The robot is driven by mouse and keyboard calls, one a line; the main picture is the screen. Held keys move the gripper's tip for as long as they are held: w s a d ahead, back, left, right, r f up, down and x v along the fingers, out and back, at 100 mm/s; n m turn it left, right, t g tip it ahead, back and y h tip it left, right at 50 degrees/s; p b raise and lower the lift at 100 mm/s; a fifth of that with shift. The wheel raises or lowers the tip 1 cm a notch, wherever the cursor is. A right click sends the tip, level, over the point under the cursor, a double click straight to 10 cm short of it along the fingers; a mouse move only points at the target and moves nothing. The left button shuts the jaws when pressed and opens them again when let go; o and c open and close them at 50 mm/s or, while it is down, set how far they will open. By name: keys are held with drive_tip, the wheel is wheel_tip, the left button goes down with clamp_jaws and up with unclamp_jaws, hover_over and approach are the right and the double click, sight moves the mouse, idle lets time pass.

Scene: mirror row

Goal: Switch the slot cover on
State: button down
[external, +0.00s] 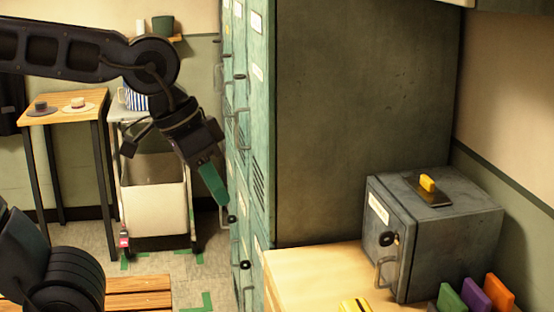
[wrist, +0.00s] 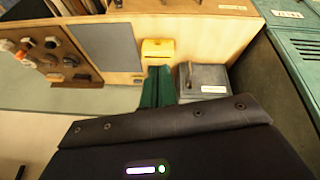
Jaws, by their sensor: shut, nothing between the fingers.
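A yellow switch-like piece (external: 428,183) sits on a dark plate on top of a grey metal box (external: 440,235) at the right. I cannot tell for sure whether this is the slot cover. My gripper (external: 222,202) points down beside the green lockers, well left of the box, and touches nothing that I can make out. Its green fingers (wrist: 158,88) are shut and empty in the wrist view. Beyond them there are a yellow box-like thing (wrist: 158,50) and a grey box (wrist: 203,78) with a pale label.
Tall green lockers (external: 255,130) with handles stand between my gripper and the grey box. Green, purple and orange upright pieces (external: 475,293) stand before the box on a wooden top (external: 310,272). A small table (external: 68,98) and a white cart (external: 155,200) are at the left.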

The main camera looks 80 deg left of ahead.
sight(416, 184)
drive_tip(key=w+a+n+t+h, duration=0.1)
drive_tip(key=w+a+n, duration=0.2)
drive_tip(key=w+n, duration=0.6)
drive_tip(key=w+a+n+t+h, duration=0.1)
drive_tip(key=w+a+n, duration=0.1)
drive_tip(key=w+n, duration=0.75)
drive_tip(key=w+a+f+n+t+y, duration=0.2)
drive_tip(key=w+a+f+n, duration=0.1)
drive_tip(key=w+a+n, duration=0.9)
drive_tip(key=a+n, duration=0.2)
drive_tip(key=n, duration=0.1)
drive_tip(key=shift+w+f+y, duration=0.2)
drive_tip(key=shift+w+y, duration=0.1)
drive_tip(key=shift+w, duration=0.1)
drive_tip(key=shift+f, duration=0.1)
drive_tip(key=x, duration=1)
drive_tip(key=shift+w, duration=2.05)
